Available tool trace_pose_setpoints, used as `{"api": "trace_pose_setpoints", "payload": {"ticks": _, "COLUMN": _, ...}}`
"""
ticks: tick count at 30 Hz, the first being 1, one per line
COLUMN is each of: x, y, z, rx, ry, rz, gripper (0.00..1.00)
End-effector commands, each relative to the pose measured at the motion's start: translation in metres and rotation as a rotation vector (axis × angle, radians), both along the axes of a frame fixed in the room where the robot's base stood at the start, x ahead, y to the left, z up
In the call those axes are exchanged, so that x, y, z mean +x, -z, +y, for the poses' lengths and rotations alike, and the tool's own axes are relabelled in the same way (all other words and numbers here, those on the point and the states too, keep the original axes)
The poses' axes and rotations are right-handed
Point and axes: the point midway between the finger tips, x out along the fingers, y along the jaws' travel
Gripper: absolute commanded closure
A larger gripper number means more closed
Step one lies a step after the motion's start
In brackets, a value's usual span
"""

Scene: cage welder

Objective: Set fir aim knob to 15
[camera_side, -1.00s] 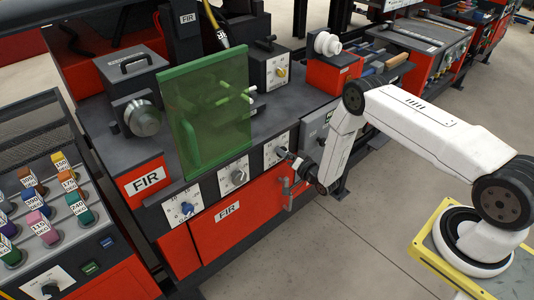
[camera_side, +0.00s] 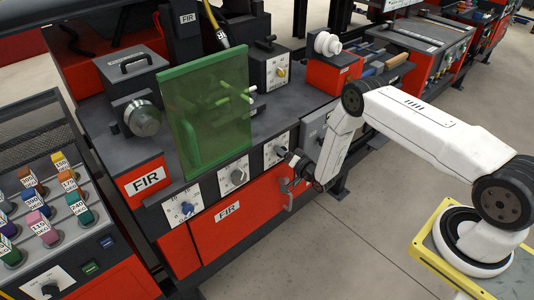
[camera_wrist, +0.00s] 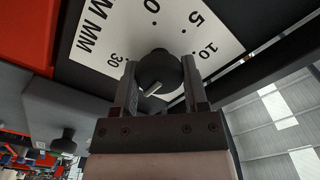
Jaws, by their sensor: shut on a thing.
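The aim knob (camera_wrist: 158,70) is a dark round knob with a white pointer mark, on a white dial plate (camera_wrist: 95,30) in the wrist view. The dial shows 0, 5, 10, 30 and MM; other numbers are hidden behind the knob and my fingers. The pointer mark slants to the lower left in that view. My gripper (camera_wrist: 160,86) is shut on the knob, one finger on each side. In the side view my gripper (camera_side: 288,158) reaches the rightmost dial plate (camera_side: 272,151) on the front of the FIR station, and hides most of the knob.
To the left on the same front are a grey knob (camera_side: 238,176) and a blue knob (camera_side: 187,208) on white dials. A green transparent shield (camera_side: 205,115) stands above them. A yellow knob (camera_side: 281,71) is on a box behind.

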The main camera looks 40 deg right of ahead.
Motion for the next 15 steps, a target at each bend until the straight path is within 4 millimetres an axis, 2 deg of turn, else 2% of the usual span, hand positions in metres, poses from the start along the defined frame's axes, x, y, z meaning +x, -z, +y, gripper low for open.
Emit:
{"api": "trace_pose_setpoints", "payload": {"ticks": 8, "x": -0.0001, "y": -0.0002, "z": 0.0002, "rx": -0.061, "ry": -0.001, "rz": -0.001, "gripper": 1.0}}
{"api": "trace_pose_setpoints", "payload": {"ticks": 15, "x": -0.0002, "y": -0.0004, "z": 0.0004, "rx": -0.202, "ry": -0.001, "rz": -0.001, "gripper": 1.0}}
